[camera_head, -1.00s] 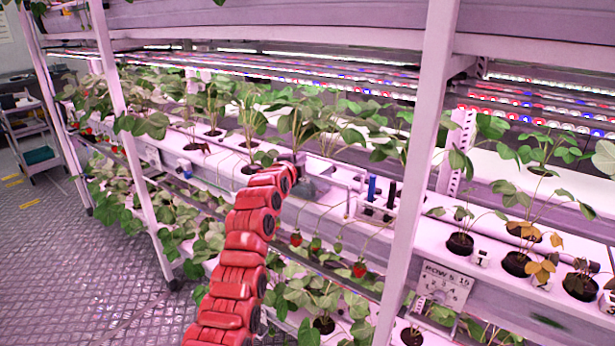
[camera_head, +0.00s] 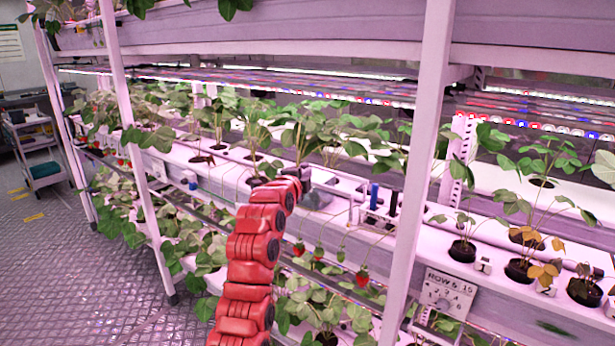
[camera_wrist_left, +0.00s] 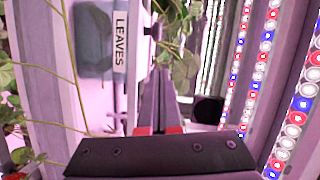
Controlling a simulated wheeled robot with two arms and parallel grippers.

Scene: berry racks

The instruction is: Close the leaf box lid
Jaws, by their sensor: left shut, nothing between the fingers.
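The leaf box shows in the left wrist view as a pale panel with a white LEAVES label (camera_wrist_left: 121,42), left of the fingers. I cannot tell from these frames how far its lid is open. My left gripper (camera_wrist_left: 160,82) is shut and empty, its fingers close beside the panel. My right gripper is not in view.
A blue marker-like item (camera_head: 374,196) stands in a holder right of the gripper. A white rack post (camera_head: 418,160) rises further right. Leaves hang close to the fingers in the wrist view. Red strawberries (camera_head: 362,279) hang below the shelf edge.

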